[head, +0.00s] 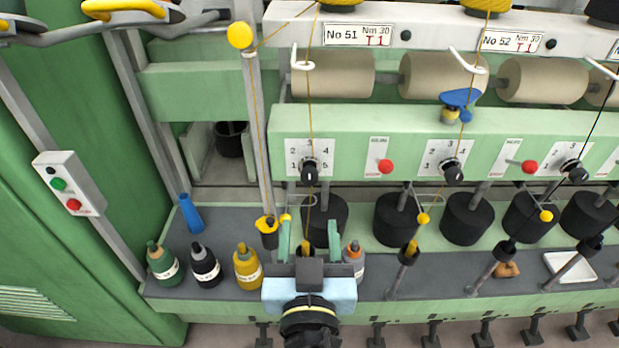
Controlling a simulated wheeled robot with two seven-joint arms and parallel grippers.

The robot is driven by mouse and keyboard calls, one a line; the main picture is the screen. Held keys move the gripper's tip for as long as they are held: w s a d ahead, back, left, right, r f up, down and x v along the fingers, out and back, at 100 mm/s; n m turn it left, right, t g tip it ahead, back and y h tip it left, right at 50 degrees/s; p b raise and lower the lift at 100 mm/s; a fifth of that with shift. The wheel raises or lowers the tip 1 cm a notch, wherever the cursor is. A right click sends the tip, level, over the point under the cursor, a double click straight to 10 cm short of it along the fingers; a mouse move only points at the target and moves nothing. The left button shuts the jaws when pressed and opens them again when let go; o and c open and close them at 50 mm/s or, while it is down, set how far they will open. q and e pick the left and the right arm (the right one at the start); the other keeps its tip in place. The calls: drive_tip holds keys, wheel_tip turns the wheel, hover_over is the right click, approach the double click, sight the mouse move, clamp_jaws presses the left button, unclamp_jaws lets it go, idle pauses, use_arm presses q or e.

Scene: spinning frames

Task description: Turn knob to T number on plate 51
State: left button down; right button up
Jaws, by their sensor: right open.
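Plate 51 (358,34) is a white label at the top reading "No 51, Nm 30, T 1". Below it on the green rail is a white dial plate (296,147) with numbers around a black knob (309,171). The knob's white mark points upward, near the 3. My right gripper (305,228) comes in from the bottom, below the knob and apart from it. Its two green fingers are spread with nothing seen held between them. My left gripper does not show.
A second dial knob (453,172) and a red button (385,166) sit on the same rail. Bottles, such as a yellow one (247,266), stand on the grey shelf left of my gripper. Thin yarns run down in front of the rail. A control box (68,184) is at left.

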sight(310, 181)
drive_tip(key=w+p, duration=0.2)
drive_tip(key=w, duration=0.8)
drive_tip(key=shift+p, duration=0.4)
drive_tip(key=shift+w, duration=0.6)
drive_tip(key=c, duration=0.9)
drive_tip(key=shift+f, duration=0.1)
drive_tip(key=shift+c, duration=0.2)
